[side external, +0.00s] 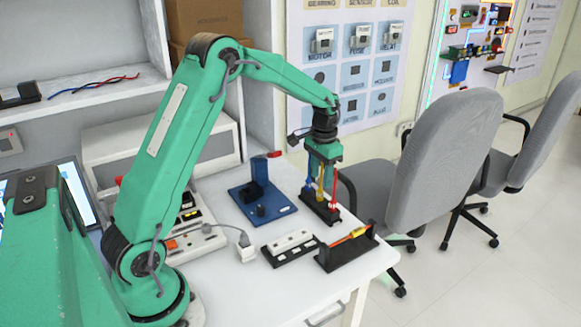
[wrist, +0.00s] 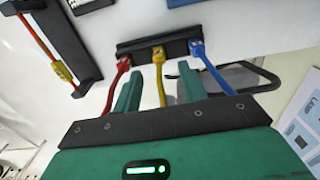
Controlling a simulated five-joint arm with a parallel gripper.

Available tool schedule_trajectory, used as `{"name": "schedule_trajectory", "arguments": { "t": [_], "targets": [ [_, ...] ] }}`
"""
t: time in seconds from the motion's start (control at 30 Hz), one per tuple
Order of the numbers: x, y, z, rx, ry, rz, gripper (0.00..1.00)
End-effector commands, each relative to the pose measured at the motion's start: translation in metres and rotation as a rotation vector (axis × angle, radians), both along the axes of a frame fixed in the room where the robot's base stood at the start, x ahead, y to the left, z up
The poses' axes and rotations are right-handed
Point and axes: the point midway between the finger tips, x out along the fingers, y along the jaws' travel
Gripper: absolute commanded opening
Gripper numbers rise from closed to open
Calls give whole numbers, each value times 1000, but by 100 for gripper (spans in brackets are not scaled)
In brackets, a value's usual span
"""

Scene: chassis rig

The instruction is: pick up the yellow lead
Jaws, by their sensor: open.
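The yellow lead (wrist: 161,80) stands in the middle of a black holder (wrist: 141,46), between a red lead (wrist: 118,76) and a blue lead (wrist: 212,70). My gripper (wrist: 158,70) is open, its two green fingers on either side of the yellow lead, with the red and blue leads outside them. In the side view, my gripper (side external: 323,163) is above the holder (side external: 318,208) near the table's right edge. The yellow lead (side external: 319,188) is partly hidden by my gripper there. I cannot tell whether a finger touches it.
A black cradle (side external: 326,263) bearing a red-and-yellow rod (side external: 350,236) stands at the front right of the table. A white-topped block (side external: 290,243) and a blue fixture (side external: 262,201) stand nearby. A grey chair (side external: 430,150) is close beyond the table edge.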

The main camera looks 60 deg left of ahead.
Motion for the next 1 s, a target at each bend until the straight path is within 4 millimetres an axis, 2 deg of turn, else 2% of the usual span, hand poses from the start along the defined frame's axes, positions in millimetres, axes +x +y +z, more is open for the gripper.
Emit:
{"name": "schedule_trajectory", "arguments": {
  "t": [0.43,1.0],
  "targets": [
    [-1,-1,-45,-1,3,0,42],
    [-1,-1,-48,0,1,0,42]
  ]
}}
